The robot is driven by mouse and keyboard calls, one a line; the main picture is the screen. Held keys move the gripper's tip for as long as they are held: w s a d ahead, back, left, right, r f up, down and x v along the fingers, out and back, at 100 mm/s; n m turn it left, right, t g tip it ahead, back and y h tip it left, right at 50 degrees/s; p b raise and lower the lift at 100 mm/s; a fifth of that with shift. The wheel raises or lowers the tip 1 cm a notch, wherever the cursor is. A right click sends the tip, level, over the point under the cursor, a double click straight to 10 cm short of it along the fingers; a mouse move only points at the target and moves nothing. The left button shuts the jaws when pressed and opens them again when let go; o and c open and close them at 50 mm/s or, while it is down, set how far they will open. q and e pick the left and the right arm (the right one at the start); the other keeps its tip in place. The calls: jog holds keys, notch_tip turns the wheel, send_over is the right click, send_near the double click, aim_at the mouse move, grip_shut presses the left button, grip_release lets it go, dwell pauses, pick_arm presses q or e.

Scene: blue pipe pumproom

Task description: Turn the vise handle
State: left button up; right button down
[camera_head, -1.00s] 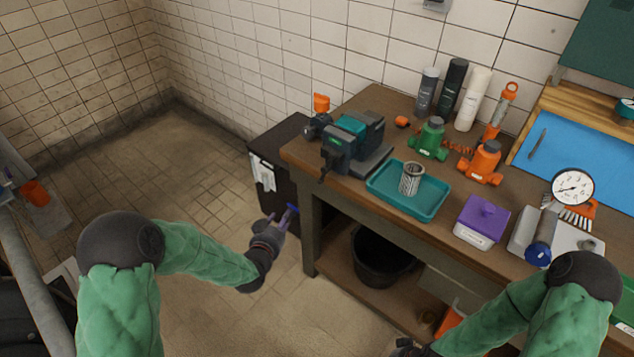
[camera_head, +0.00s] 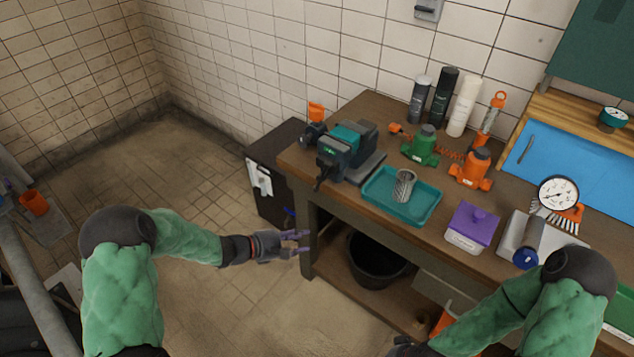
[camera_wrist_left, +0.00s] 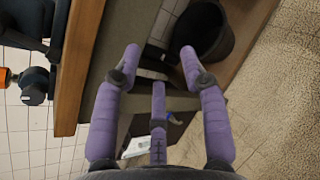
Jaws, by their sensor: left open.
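The vise (camera_head: 347,148), dark grey with teal parts, is mounted on the near left corner of the workbench. Its dark handle (camera_head: 319,181) hangs at the front near the bench edge. My left gripper (camera_head: 305,241) is open and empty, in front of the bench's left leg and below the vise. In the left wrist view its purple fingers (camera_wrist_left: 158,62) are spread, with nothing between them. In that view part of the vise (camera_wrist_left: 36,84) shows at the left edge. My right gripper (camera_head: 402,346) is barely in view at the bottom edge, and its fingers are hidden.
The workbench (camera_head: 330,205) holds a teal tray (camera_head: 377,203) with a metal mesh cylinder (camera_head: 403,186), a green jack (camera_head: 421,147), an orange jack (camera_head: 471,170) and a purple box (camera_head: 472,228). A black bucket (camera_head: 376,262) stands underneath.

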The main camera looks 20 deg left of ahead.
aim_at(324, 175)
pick_arm(q)
jog(key=w+a+r+n+t, duration=0.4)
jog(key=w+a+r+t, duration=0.15)
jog(key=r, duration=0.35)
jog(key=x, duration=0.3)
jog(key=b+x, duration=0.1)
jog(key=x, duration=0.3)
jog(key=b+x, duration=0.1)
jog(key=x, duration=0.2)
jog(key=shift+w+d+r, duration=0.1)
jog(key=shift+d+r, duration=0.15)
jog(key=shift+d, duration=0.35)
grip_shut()
